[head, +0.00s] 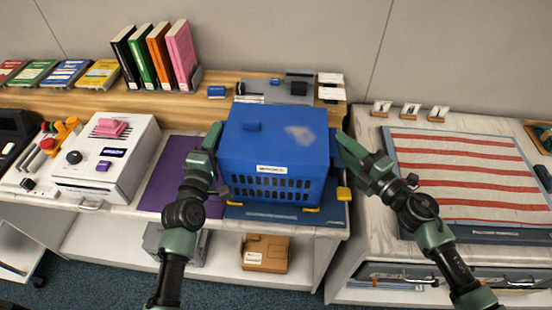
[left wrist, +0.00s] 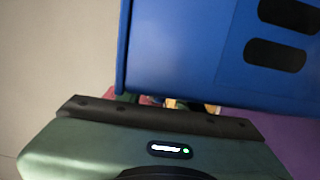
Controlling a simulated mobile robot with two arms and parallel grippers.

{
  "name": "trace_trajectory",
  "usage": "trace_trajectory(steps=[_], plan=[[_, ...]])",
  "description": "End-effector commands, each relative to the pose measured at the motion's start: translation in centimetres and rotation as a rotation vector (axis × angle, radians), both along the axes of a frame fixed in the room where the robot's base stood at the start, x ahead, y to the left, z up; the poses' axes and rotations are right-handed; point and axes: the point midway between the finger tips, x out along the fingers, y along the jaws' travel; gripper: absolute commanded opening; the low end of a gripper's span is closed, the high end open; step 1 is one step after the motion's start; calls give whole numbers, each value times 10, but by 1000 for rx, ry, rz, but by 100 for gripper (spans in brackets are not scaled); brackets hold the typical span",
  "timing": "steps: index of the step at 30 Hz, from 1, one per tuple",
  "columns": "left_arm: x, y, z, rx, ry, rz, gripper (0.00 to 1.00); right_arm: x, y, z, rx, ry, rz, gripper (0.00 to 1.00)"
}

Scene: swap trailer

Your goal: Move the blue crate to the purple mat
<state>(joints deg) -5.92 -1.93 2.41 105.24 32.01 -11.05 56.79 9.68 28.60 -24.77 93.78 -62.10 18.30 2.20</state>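The blue crate (head: 275,140) has a lid, a white label and slotted sides. It appears to rest upright over the blue mat (head: 325,213) in the middle of the head view. The purple mat (head: 162,187) lies directly left of it, bare where visible and partly covered by my left arm. My left gripper (head: 211,148) is at the crate's left side, and my right gripper (head: 347,150) is at its right side. In the left wrist view, the crate wall (left wrist: 190,50) is close to the green gripper. Contact and finger opening are unclear.
A white machine (head: 105,165) stands left of the purple mat. Books (head: 160,55) and small items are on the wooden shelf behind. A striped board (head: 460,175) lies on the right counter, across a gap. A cardboard box (head: 265,253) is on the lower shelf.

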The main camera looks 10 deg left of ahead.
Motion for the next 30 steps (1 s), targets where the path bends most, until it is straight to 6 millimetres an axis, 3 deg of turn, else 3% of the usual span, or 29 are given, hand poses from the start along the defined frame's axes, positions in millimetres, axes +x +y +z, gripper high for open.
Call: trace_trajectory(steps=[5,14,18,30], plan=[[12,-1,0,-1,1,0,36,9,8,0,-1,-1,-1,36],[14,-1,0,0,1,0,36,10,9,0,-1,0,0,36],[13,-1,0,0,1,0,0,10,9,0,-1,0,0,0],[13,-1,0,0,1,0,0,10,9,0,-1,0,0,0]])
